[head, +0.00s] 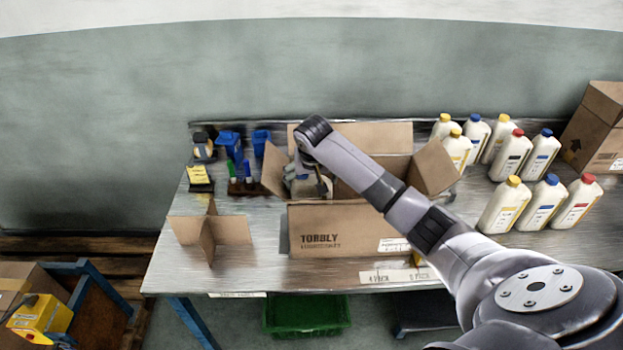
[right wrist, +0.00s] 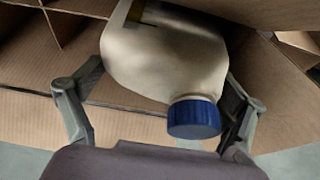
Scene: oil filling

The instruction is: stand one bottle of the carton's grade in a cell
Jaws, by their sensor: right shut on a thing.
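My right gripper (head: 312,186) reaches down into the carton's left part. It is shut on a cream bottle with a blue cap (right wrist: 175,60), which lies tilted across the right wrist view. Cardboard walls and divider cells (right wrist: 60,25) surround it there. I cannot tell whether the bottle touches the carton floor. More bottles stand at the right: yellow caps (head: 504,205), blue caps (head: 541,203) and red caps (head: 577,202). My left gripper is out of view.
A loose cardboard divider (head: 210,238) stands left of the carton. Blue containers (head: 229,142), markers and a yellow note block (head: 199,178) sit at the back left. Another carton (head: 597,130) stands at the back right. A green crate (head: 306,316) is below the table.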

